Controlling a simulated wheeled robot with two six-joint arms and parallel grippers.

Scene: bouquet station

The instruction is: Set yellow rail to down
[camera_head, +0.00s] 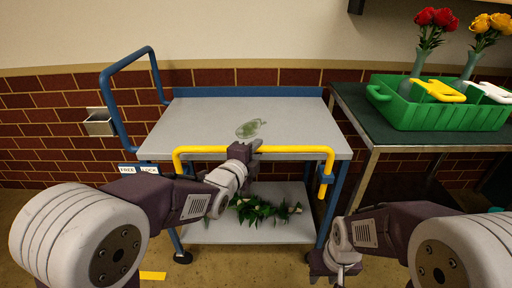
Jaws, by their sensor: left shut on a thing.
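The yellow rail (292,150) runs across the front of a blue and grey cart (200,118). Its long bar is level with the front of the cart's top, and its two ends bend down at the cart's sides. My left gripper (245,150) is shut on the bar, near its middle, and hides a short part of it. My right gripper (337,272) hangs low at the front right of the cart, apart from the rail; its fingers are too small to read.
Labels reading FREE and LOCK (139,170) sit at the cart's left front. Greenery with pale flowers (262,210) lies on the lower shelf. A green crate (440,108) and vases of red flowers (428,40) and yellow flowers (486,34) stand on a right-hand table (358,112).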

